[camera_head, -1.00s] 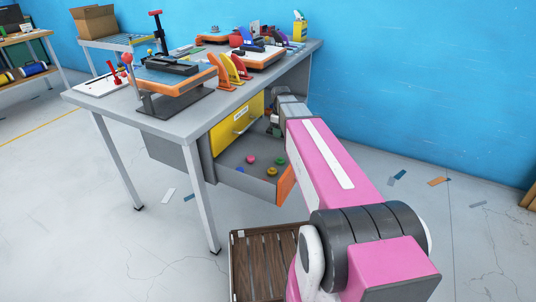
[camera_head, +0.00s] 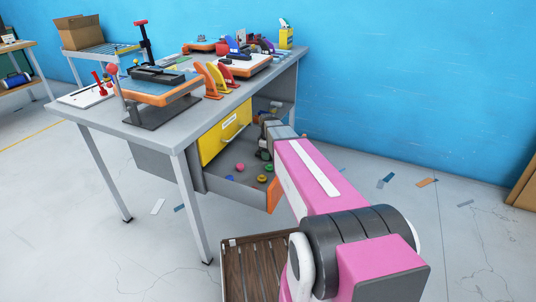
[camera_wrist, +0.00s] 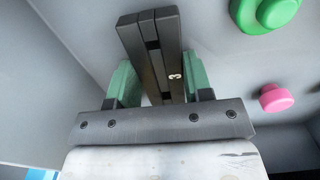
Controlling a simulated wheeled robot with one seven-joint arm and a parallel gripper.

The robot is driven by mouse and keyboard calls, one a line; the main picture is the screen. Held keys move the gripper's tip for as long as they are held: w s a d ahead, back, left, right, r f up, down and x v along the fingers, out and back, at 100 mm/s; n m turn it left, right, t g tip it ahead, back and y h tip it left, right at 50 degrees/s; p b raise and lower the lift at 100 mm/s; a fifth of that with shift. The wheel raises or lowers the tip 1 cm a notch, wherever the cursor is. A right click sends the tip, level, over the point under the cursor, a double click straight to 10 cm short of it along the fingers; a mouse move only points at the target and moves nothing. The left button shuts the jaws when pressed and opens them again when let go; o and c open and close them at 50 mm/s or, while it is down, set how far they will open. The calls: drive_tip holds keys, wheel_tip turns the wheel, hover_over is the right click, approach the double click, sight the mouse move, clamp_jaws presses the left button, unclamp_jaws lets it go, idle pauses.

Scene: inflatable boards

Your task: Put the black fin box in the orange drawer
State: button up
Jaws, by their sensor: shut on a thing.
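The black fin box (camera_wrist: 150,48) is a long dark grooved bar with a white "3" mark, seen in the wrist view. My gripper (camera_wrist: 160,84) is shut on it, with a green finger on each side. The orange drawer is pulled out under the desk; its orange front (camera_head: 273,195) faces right and its grey floor (camera_head: 228,186) shows. In the head view, my gripper (camera_head: 264,150) is inside or just above the far part of the drawer. The fin box is not clear in that view. I cannot tell whether it touches the drawer floor.
Small round pieces lie in the drawer: pink (camera_head: 240,167), blue (camera_head: 229,178), yellow (camera_head: 262,178) and green. A yellow drawer (camera_head: 222,135) is beside it. The desk top (camera_head: 190,150) above holds tools and fins. A brown slatted crate (camera_head: 255,270) stands on the floor.

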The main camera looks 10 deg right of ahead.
drive_tip(key=shift+f, duration=0.1)
drive_tip(key=o, duration=1)
drive_tip(key=shift+c, duration=0.2)
wheel_tip(320, 180, up, 12)
